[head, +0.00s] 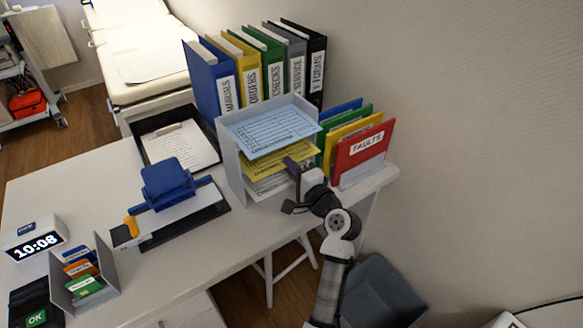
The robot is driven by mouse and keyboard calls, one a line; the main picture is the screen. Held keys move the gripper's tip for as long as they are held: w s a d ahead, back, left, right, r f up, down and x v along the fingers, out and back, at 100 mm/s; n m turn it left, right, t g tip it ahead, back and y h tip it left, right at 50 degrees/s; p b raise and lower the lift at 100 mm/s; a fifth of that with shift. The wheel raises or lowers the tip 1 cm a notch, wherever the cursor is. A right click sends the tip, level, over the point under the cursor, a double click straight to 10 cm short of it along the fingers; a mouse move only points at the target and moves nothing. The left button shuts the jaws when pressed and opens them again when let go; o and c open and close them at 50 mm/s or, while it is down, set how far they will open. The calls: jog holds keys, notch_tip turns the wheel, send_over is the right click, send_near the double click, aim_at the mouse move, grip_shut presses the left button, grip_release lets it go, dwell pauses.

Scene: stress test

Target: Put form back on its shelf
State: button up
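A grey paper rack (232,165) with stacked shelves stands at the back right of the desk. A light blue form (270,133) lies on its top level. Yellow forms (262,164) show on the level below, and white sheets (266,186) lie lower down. My gripper (292,186) is at the open front right side of the rack, close to the yellow and white sheets. Its dark parts cover the right ends of these sheets. I cannot tell whether its fingers touch or hold a sheet.
Upright binders (265,68) stand behind the rack. Colored folders, with a red one (362,150) in front, stand close to its right. A black tray with a clipboard (178,146) and a blue hole punch (168,184) are to the left. A clock (33,240) and card holder (84,275) stand front left.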

jog(key=o, duration=0.3)
jog(key=shift+o, duration=0.2)
jog(key=b+v, duration=0.3)
jog(key=v, duration=1.1)
jog(key=shift+b, duration=0.35)
